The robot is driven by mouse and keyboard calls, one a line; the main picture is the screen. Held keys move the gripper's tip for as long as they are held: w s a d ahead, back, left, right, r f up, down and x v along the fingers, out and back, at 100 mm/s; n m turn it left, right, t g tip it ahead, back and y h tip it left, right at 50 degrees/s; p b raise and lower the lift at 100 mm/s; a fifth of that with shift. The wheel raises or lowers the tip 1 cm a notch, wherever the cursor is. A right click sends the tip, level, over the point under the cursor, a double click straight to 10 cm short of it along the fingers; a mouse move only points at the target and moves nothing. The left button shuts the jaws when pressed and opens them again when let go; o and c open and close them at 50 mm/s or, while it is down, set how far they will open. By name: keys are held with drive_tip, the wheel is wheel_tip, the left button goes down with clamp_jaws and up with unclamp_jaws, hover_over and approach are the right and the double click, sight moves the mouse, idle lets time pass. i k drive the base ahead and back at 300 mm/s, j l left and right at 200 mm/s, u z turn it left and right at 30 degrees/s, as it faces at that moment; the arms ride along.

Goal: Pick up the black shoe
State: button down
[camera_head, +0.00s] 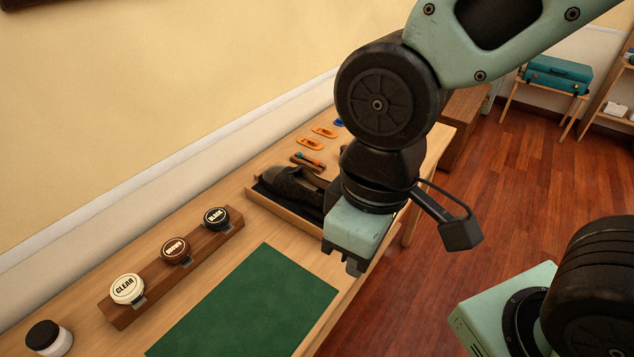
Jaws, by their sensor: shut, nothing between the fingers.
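The black shoe (291,187) lies in a shallow wooden tray (279,212) on the wooden bench, in the middle of the head view. Its right part is hidden behind my arm. My gripper (354,268) points down at the right of the tray, near the bench's front edge. Its fingers are shut with nothing seen between them. It looks apart from the shoe; its exact height over the bench is hard to tell.
A green mat (247,305) lies in front of the tray. A wooden rack (175,270) holds tins marked CLEAR, BROWN and BLACK, beside a black-lidded jar (48,338). Orange items (309,143) and a brush (308,161) lie behind the tray. A wall runs along the left.

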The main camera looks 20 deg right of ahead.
sight(299, 184)
drive_tip(key=i+l, duration=0.1)
drive_tip(key=l, duration=0.2)
drive_tip(key=i+l, duration=0.1)
drive_tip(key=l, duration=0.15)
drive_tip(key=i+l, duration=0.1)
drive_tip(key=l, duration=0.2)
drive_tip(key=i+l+u, duration=0.1)
drive_tip(key=l+u, duration=0.9)
drive_tip(key=l, duration=0.15)
drive_tip(key=u, duration=0.65)
drive_tip(key=i+l, duration=0.05)
